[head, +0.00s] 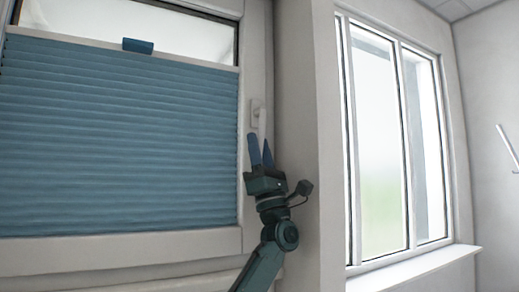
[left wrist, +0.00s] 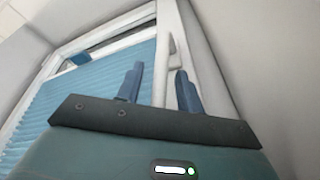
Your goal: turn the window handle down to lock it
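The white window handle (head: 262,121) is on the right-hand frame of the window with the blue blind. Its lever looks upright, running downward from its mounting plate, and its lower end is partly hidden by my fingers in the head view. My left gripper (head: 260,143) is just below and in front of it, fingers pointing up. In the left wrist view, the two blue fingers of my left gripper (left wrist: 158,80) stand apart, with the pale handle (left wrist: 176,62) seen between and beyond them. I cannot tell whether a finger touches it. My right gripper is not in view.
A blue pleated blind (head: 120,135) covers most of the window left of the gripper. A white wall corner (head: 303,100) stands close to the right. Beyond it are a second window (head: 380,140) and its sill (head: 415,265).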

